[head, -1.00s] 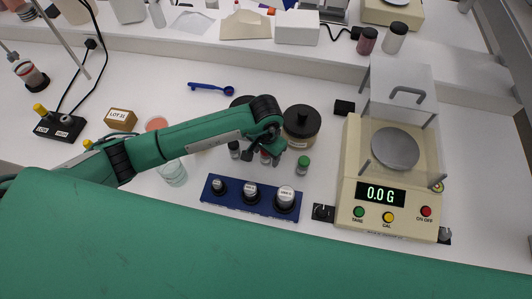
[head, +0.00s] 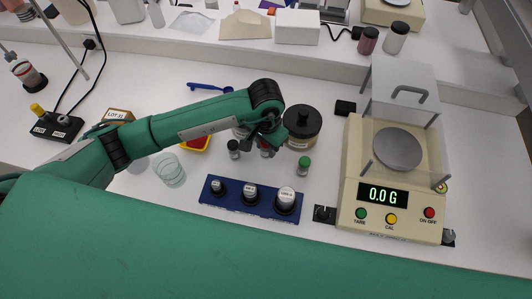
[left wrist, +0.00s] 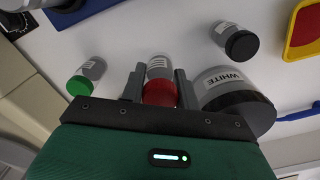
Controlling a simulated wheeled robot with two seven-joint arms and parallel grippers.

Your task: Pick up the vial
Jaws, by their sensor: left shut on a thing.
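My left gripper (left wrist: 159,85) is shut on a small clear vial with a red cap (left wrist: 159,92), its fingers on either side of it. In the head view the gripper (head: 267,143) points down and mostly hides this vial; I cannot tell whether the vial touches the table. A green-capped vial (head: 304,165) stands apart to the right; it also shows in the left wrist view (left wrist: 88,74). A black-capped vial (head: 233,148) stands to the left of the gripper and shows in the left wrist view (left wrist: 235,39). My right gripper is not in view.
A dark-lidded jar (head: 302,125) stands close behind the gripper. Another jar labelled WHITE (left wrist: 233,95) is very near one finger. A blue rack of weights (head: 232,204) lies in front, a glass beaker (head: 170,172) left, and a balance (head: 388,215) right.

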